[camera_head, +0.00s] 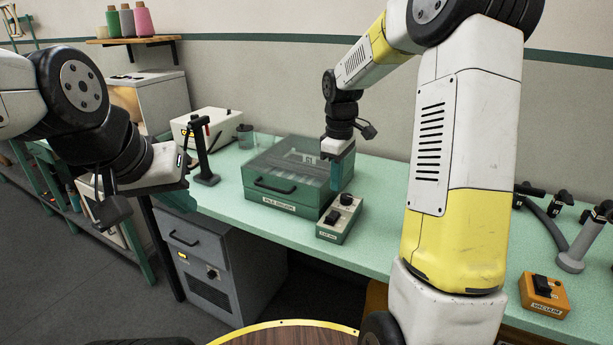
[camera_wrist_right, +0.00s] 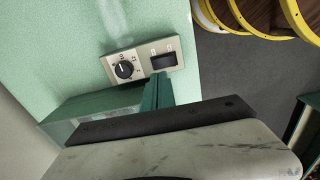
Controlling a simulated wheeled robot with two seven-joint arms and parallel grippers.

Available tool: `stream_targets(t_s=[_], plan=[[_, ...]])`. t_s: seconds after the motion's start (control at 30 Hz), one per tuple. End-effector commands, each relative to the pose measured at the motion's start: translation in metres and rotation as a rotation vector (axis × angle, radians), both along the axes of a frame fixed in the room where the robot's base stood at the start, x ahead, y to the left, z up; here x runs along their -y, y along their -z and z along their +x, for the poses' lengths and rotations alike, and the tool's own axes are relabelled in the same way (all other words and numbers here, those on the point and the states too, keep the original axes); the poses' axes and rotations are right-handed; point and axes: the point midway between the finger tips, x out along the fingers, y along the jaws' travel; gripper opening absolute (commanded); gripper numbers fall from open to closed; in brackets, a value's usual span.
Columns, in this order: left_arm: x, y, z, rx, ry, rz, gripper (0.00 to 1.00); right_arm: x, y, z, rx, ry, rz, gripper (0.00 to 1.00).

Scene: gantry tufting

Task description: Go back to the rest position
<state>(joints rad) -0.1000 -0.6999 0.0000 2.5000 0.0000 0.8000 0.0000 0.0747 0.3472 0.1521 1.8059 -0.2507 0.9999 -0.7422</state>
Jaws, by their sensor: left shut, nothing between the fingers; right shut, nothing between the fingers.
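My right gripper (camera_head: 338,184) is shut and empty. It hangs pointing down at the right side of the green lidded box (camera_head: 300,205), just behind the small control box (camera_head: 339,219) with a knob and a dark switch. In the right wrist view my right gripper (camera_wrist_right: 158,78) shows its green fingers together beside the control box (camera_wrist_right: 145,60); I cannot tell whether they touch it. My left gripper (camera_head: 180,192) is shut and empty, held off the table's left end near the grey drawer cabinet (camera_head: 208,262).
The green table (camera_head: 377,236) runs along the wall. A black upright stand (camera_head: 204,150) and a white box (camera_head: 200,128) stand at its left. An orange vacuum switch box (camera_head: 543,295) and a grey nozzle tool (camera_head: 583,245) are at the right. A round wooden top (camera_head: 285,335) is at the front.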

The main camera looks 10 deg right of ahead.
Motion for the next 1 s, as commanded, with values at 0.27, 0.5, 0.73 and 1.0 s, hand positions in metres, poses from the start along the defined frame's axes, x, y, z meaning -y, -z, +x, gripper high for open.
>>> stream_targets(t_s=[0.27,0.5,0.73,1.0], plan=[[0.0,0.0,0.0,0.0,0.0,0.0,0.0,-0.005,-0.079,-0.073,0.166,0.274,0.062,0.0],[0.0,0.0,0.0,0.0,0.0,0.0,0.0,-0.011,-0.118,-0.156,0.306,0.562,0.202,0.0],[0.0,0.0,0.0,0.0,0.0,0.0,0.0,-0.018,-0.125,-0.216,0.382,0.78,0.361,0.0],[0.0,0.0,0.0,0.0,0.0,0.0,0.0,-0.021,-0.122,-0.236,0.4,0.86,0.43,0.0]])
